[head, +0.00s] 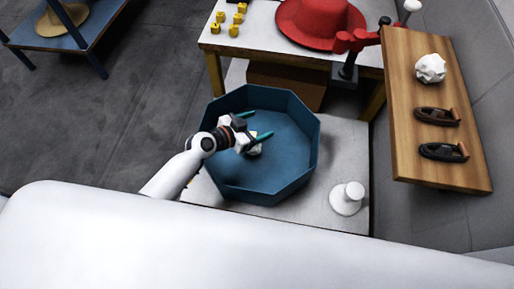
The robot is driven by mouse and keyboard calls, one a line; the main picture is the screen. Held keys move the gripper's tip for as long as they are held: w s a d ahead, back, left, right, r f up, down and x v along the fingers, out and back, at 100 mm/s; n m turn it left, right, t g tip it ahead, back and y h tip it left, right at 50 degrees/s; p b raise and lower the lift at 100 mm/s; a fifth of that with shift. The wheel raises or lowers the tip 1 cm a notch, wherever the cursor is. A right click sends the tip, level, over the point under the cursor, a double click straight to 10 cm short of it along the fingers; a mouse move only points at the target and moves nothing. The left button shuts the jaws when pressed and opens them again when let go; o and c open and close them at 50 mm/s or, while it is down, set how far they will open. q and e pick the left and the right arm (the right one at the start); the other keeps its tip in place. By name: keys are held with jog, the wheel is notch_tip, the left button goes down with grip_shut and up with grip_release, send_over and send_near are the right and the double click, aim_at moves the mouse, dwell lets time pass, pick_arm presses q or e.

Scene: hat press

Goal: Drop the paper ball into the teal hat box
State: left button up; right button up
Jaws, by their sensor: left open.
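The teal hat box (290,175) is an open, many-sided box on a pale low surface in the middle of the head view. My left gripper (263,123) is over the inside of the box, its two teal fingers spread open with nothing between them. Another white crumpled ball (430,68) sits on the wooden shelf at the right. My right gripper is not in view.
A white spool-like stand (347,197) is right of the box. Two dark shoe-like objects (443,151) lie on the wooden shelf (410,95). Behind the box, a table holds a red hat (318,20) and several yellow blocks (229,29). A blue table with a tan hat is far left.

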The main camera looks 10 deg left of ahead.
pick_arm(q)
jog(key=b+v, duration=0.1)
jog(key=v, duration=1)
jog(key=shift+s+a, duration=0.1)
jog(key=shift+a, duration=0.1)
